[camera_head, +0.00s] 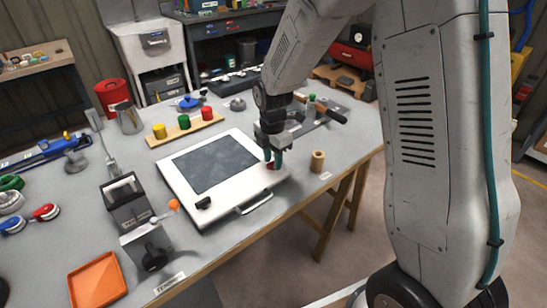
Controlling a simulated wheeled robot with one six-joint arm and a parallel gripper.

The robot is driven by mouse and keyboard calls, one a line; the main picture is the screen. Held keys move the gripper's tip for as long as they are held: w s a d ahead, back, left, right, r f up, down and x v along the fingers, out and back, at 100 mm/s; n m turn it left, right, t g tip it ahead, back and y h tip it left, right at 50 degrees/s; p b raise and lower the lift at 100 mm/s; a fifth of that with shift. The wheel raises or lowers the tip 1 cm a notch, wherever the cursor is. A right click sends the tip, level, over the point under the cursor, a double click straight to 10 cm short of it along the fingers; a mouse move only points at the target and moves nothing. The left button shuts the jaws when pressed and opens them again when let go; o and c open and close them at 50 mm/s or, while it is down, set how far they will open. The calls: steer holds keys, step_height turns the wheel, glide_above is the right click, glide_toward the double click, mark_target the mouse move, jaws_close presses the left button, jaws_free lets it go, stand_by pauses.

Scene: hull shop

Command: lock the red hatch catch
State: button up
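The white hatch panel (188,198) with a dark grey window (215,163) lies flat on the bench. The red hatch catch (271,166) is at its right corner, and only a small red part shows. My gripper (273,157) points down right at the red catch, its teal fingertips at or around it and hiding most of it. Whether the fingers are closed on the catch or just beside it cannot be told, nor can the catch's turn. A black catch (203,203) sits at the panel's near left corner. A bar handle (255,203) is on its near edge.
A wooden peg (318,161) stands just right of the hatch. A wooden strip with yellow, green and red cylinders (184,130) lies behind it. A dark metal device with an orange knob (173,205) stands to the left. An orange tray (97,280) is at the front left.

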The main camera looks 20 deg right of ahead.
jaws_close()
steer(key=shift+m, duration=0.4)
steer(key=m, duration=1.3)
steer(key=shift+w, duration=0.1)
steer(key=shift+m, duration=2)
steer(key=shift+r, duration=0.1)
